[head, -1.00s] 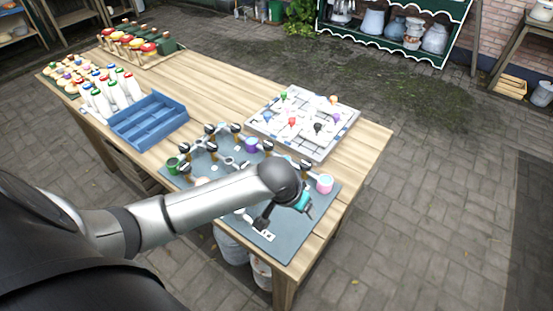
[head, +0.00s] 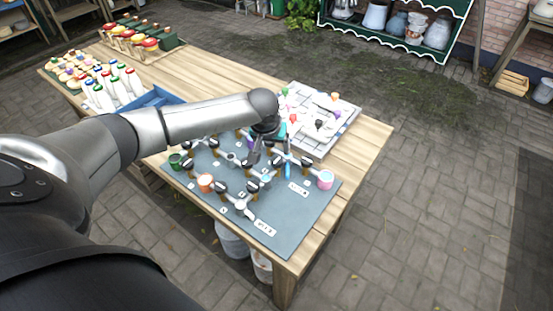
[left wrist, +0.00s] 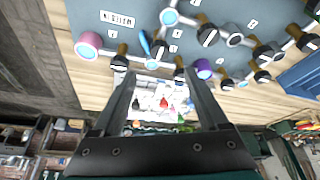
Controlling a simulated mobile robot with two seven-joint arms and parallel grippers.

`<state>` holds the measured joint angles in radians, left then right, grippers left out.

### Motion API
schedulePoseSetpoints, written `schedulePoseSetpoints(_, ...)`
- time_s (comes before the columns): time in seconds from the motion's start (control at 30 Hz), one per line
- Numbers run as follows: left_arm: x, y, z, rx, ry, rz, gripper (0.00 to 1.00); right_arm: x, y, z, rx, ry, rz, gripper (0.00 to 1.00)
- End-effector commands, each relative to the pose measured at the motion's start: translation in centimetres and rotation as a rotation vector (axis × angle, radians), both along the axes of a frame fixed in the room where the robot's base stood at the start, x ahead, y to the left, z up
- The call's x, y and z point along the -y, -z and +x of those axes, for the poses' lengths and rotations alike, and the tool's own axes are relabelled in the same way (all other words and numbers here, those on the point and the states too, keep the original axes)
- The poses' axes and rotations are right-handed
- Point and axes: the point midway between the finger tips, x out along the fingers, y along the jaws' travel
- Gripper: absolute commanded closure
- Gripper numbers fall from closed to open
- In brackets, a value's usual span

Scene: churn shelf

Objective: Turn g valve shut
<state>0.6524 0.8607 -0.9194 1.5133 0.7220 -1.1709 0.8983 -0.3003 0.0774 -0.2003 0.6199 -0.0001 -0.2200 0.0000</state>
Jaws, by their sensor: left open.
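The grey valve board (head: 285,215) lies on the wooden table and carries silver pipes with several black-and-brown valve handles. One silver pipe junction (head: 241,205) shows near the board's front. Small white labels sit by the valves, but I cannot read which is g. My right gripper is not in view.
Bottles (head: 118,88) and a blue tray (head: 155,97) stand at left. The table's right end is clear.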

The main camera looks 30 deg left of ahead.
Motion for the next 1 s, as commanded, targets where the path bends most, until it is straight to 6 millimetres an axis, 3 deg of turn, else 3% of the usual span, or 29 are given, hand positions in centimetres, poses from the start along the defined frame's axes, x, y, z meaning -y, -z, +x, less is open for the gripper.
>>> schedulePoseSetpoints(0.6, -0.9, 7.8, 3.0, 0.0, 0.0, 0.0, 0.23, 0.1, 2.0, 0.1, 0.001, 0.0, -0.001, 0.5)
schedulePoseSetpoints(1.0, -1.2, 9.4, 3.7, 0.0, 0.001, 0.0, 0.23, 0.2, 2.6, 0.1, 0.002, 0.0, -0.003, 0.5)
